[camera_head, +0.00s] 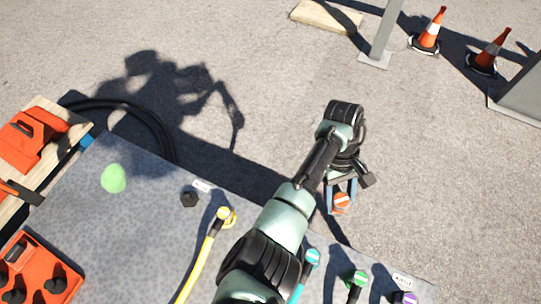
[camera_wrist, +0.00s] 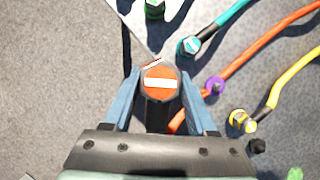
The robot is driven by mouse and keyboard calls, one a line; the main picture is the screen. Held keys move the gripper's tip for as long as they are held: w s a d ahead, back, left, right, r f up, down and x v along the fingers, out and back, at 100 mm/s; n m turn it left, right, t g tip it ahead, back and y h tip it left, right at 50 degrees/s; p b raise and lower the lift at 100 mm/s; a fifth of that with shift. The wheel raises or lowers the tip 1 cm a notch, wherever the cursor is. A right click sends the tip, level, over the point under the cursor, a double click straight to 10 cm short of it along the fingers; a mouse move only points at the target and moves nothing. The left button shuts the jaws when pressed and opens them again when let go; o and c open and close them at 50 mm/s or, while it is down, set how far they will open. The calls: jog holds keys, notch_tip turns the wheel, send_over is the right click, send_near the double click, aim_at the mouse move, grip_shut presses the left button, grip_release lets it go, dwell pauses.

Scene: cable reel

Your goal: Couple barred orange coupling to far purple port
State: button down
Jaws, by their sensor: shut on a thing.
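The orange coupling (camera_head: 341,202) has a white bar across its face and is held between the blue fingers of my gripper (camera_head: 341,194). In the wrist view the coupling (camera_wrist: 160,82) sits between both fingers (camera_wrist: 158,88). It is out past the panel's edge, over the pavement. An orange hose (camera_wrist: 262,48) runs from the upper right towards it. One purple fitting (camera_head: 404,298) is at the bottom right in the head view, beside a white label. Another purple fitting (camera_wrist: 215,85) lies between the teal and yellow couplings in the wrist view; my arm hides that area in the head view.
The grey panel (camera_head: 130,225) also carries a yellow coupling (camera_head: 226,215), a teal one (camera_head: 312,257), a green one (camera_head: 358,279) and a black hexagonal fitting (camera_head: 189,199).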

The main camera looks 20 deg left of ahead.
jog(key=n, duration=0.2)
jog(key=a+f+n+t, duration=0.1)
jog(key=n, duration=0.1)
jog(key=s+f+n+t+h, duration=0.1)
jog(key=n, duration=0.1)
jog(key=shift+a+f, duration=0.15)
jog(key=s+a+f+n+t+y+p, duration=0.1)
jog(key=s+a+f+n+t, duration=0.2)
jog(key=s+a+n, duration=0.3)
jog(key=s+a+f+n+t+y, duration=0.1)
jog(key=s+a+f+n+t, duration=0.2)
jog(key=a+n, duration=0.5)
jog(key=shift+n+g, duration=0.3)
jog(key=shift+n, duration=0.2)
jog(key=f+b, duration=0.4)
jog(key=b, duration=0.1)
jog(key=f+b, duration=0.3)
jog(key=shift+s+d, duration=0.35)
jog(key=shift+d, duration=0.05)
jog(key=shift+f+b, duration=0.4)
jog(key=shift+f, duration=0.3)
jog(key=shift+p, duration=0.9)
jog(key=shift+f, duration=0.45)
jog(key=shift+c, duration=0.6)
grip_release()
